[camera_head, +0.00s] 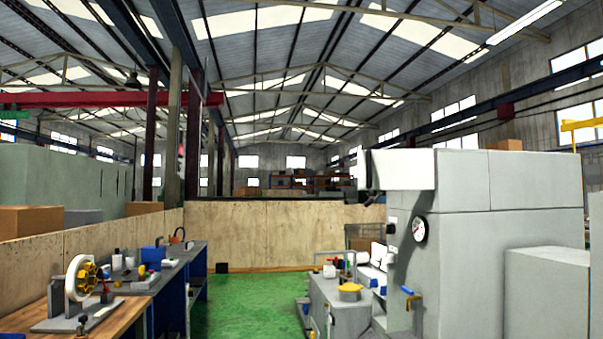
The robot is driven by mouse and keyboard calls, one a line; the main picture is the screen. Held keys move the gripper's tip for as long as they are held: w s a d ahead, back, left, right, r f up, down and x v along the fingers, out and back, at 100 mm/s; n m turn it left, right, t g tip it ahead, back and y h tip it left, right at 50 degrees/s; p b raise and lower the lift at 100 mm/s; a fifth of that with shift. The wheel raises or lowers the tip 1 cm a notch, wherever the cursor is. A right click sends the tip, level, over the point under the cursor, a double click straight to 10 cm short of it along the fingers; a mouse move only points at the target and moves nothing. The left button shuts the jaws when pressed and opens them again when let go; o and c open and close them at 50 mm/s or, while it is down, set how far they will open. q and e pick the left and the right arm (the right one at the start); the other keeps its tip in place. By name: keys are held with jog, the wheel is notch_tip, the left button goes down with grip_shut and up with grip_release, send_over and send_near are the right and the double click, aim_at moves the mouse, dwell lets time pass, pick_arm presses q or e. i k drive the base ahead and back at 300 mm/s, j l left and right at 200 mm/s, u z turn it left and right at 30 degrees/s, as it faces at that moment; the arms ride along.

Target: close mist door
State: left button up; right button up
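A large grey machine cabinet (480,255) stands at the right. A round white gauge (419,229) is on its near left part. A blue and yellow handle (411,297) sits low on its near face. A white box-shaped part (400,170) juts out to the left at the cabinet's top. I cannot tell which panel is the mist door, or whether it is open. Neither of my grippers is in view.
Lower machine parts with a yellow-topped piece (349,292) stand left of the cabinet. A workbench (110,315) with a yellow-spoked wheel (84,278) and tools runs along the left. Green floor (245,305) between them is clear. A wooden partition (270,235) closes the back.

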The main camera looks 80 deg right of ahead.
aim_at(394, 168)
jog(key=z, duration=3.3)
jog(key=i+j, duration=0.1)
jog(key=i, duration=0.55)
